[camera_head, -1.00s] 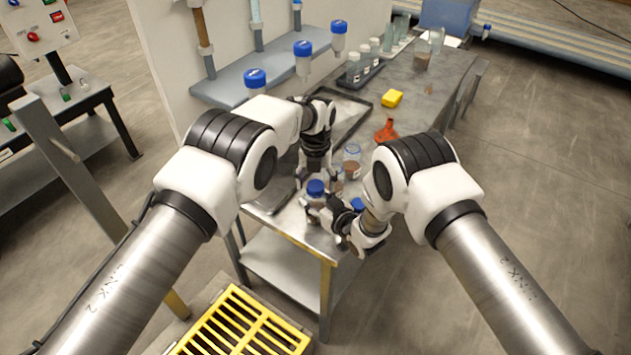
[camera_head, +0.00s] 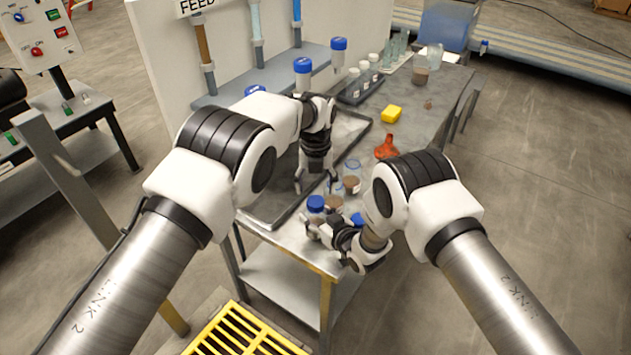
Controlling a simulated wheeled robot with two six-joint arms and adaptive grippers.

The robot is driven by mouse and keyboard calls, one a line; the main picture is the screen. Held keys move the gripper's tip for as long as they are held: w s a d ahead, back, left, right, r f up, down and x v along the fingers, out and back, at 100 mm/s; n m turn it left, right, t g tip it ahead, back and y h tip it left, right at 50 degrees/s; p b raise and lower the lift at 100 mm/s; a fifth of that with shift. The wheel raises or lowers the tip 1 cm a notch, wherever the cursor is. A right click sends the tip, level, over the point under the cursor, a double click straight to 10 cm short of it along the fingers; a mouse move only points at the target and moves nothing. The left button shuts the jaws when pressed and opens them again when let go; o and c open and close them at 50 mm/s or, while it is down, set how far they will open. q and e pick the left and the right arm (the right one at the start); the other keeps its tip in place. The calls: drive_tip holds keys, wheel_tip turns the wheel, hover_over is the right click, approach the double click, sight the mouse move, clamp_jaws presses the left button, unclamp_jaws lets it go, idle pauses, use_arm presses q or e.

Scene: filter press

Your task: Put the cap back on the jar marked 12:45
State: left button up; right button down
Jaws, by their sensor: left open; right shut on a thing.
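A jar with a blue cap (camera_head: 316,203) stands near the front end of the steel table. My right gripper (camera_head: 314,222) is shut around the jar's body, just below the cap, and hides most of it. My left gripper (camera_head: 316,187) points down behind the blue cap, fingers spread and empty, apart from the cap. Two jars with brown contents stand close by, one brown jar (camera_head: 334,203) right beside the capped jar and another brown jar (camera_head: 352,185) farther back. Another blue cap (camera_head: 358,219) shows partly behind my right wrist. The 12:45 marking is not readable.
A dark tray (camera_head: 268,216) lies left of the jars. The right side of the table beyond the funnel is mostly clear.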

use_arm(q)
drive_tip(key=n, duration=0.4)
drive_tip(key=shift+n, duration=0.3)
drive_tip(key=n, duration=0.9)
drive_tip(key=shift+s, duration=0.1)
drive_tip(key=n, duration=0.6)
drive_tip(key=shift+s+n, duration=0.1)
drive_tip(key=shift+n, duration=0.2)
drive_tip(key=n, duration=1.2)
drive_tip(key=shift+r, duration=0.1)
drive_tip(key=n, duration=0.3)
drive_tip(key=shift+s+r+n, duration=0.1)
drive_tip(key=shift+n, duration=0.3)
drive_tip(key=n, duration=0.5)
drive_tip(key=shift+r+n, duration=0.15)
drive_tip(key=shift+n, duration=0.25)
drive_tip(key=n, duration=0.3)
drive_tip(key=shift+r, duration=0.1)
drive_tip(key=n, duration=0.5)
drive_tip(key=shift+r, duration=0.3)
drive_tip(key=shift+r+n, duration=0.2)
drive_tip(key=shift+n, duration=0.8)
drive_tip(key=shift+w+r, duration=0.25)
drive_tip(key=shift+r, duration=0.45)
